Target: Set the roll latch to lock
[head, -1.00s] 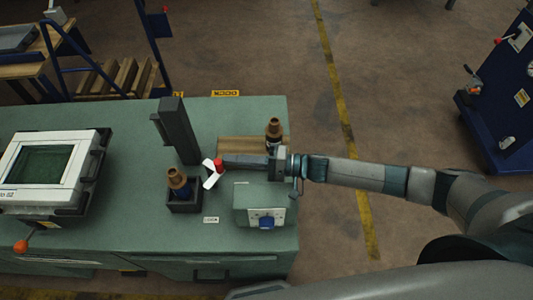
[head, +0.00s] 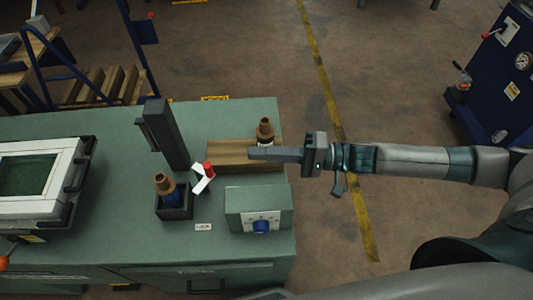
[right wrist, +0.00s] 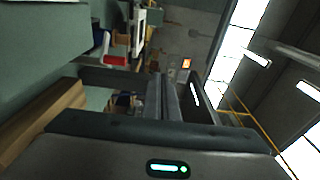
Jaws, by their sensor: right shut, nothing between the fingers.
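The latch (head: 203,180) is a small white lever with a red knob (head: 209,168), on the green bench top at the foot of a dark upright post (head: 165,135). Its white part slants to the lower left of the knob. I cannot tell its exact setting. My right gripper (head: 251,153) is shut and empty, to the right of the latch and apart from it, above the wooden block. The red knob also shows in the right wrist view (right wrist: 106,42), left of the fingers. My left gripper is not in view.
A wooden block (head: 228,160) and a brown-topped bottle (head: 265,131) are near the gripper. A second bottle (head: 164,184) stands in a dark holder left of the latch. A green box with a blue knob (head: 261,226) sits in front. A framed screen (head: 35,180) is at the left.

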